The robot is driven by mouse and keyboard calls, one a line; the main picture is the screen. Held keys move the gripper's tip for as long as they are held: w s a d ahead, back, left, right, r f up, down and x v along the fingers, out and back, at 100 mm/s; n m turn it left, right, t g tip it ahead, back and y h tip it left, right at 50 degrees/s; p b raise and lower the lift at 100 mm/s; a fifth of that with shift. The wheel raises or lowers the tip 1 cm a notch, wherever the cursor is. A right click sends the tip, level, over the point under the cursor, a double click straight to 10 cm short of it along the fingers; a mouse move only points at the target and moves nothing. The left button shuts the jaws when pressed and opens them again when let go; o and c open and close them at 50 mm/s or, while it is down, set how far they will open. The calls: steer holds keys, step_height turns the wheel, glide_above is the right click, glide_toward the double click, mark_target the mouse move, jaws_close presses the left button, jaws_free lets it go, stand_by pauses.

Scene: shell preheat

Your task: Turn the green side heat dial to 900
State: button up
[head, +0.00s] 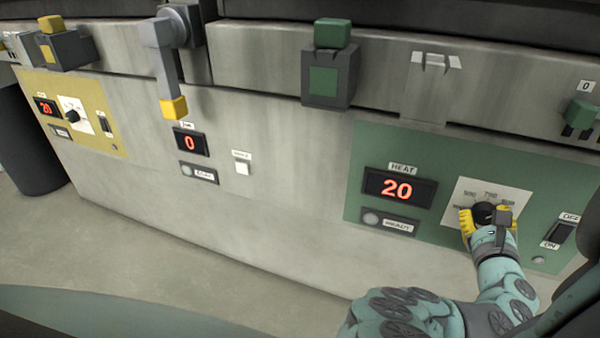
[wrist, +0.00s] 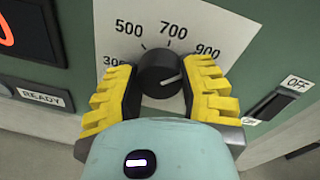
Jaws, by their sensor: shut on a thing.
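The green side heat dial is a round black knob (wrist: 161,74) on a white scale plate (wrist: 190,22) marked 300, 500, 700 and 900. My gripper (wrist: 162,88) is shut on the knob, with one yellow fingertip pad on its left and one on its right. The white line on the knob points right and slightly up, toward the 900 side; the right finger hides part of the scale there. In the head view my gripper (head: 486,222) is at the dial on the green panel (head: 450,158). The HEAT display (head: 399,188) reads 20.
An OFF/ON switch (head: 559,233) is right of the dial, and a READY lamp (head: 371,219) is below the display. A yellow panel (head: 100,135) with its own dial and a display reading 20 is at the far left. A middle display (head: 190,142) reads 0.

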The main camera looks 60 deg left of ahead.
mark_target(503, 168)
steer(key=shift+f+m, duration=0.25)
steer(key=shift+m, duration=0.35)
steer(key=o, duration=1.3)
steer(key=shift+w+r, duration=0.1)
steer(key=shift+r, duration=0.05)
steer(key=shift+c, duration=0.2)
steer(key=shift+r, duration=0.15)
steer(key=shift+a+r, duration=0.1)
steer(key=shift+r, duration=4.75)
steer(key=shift+r, duration=0.1)
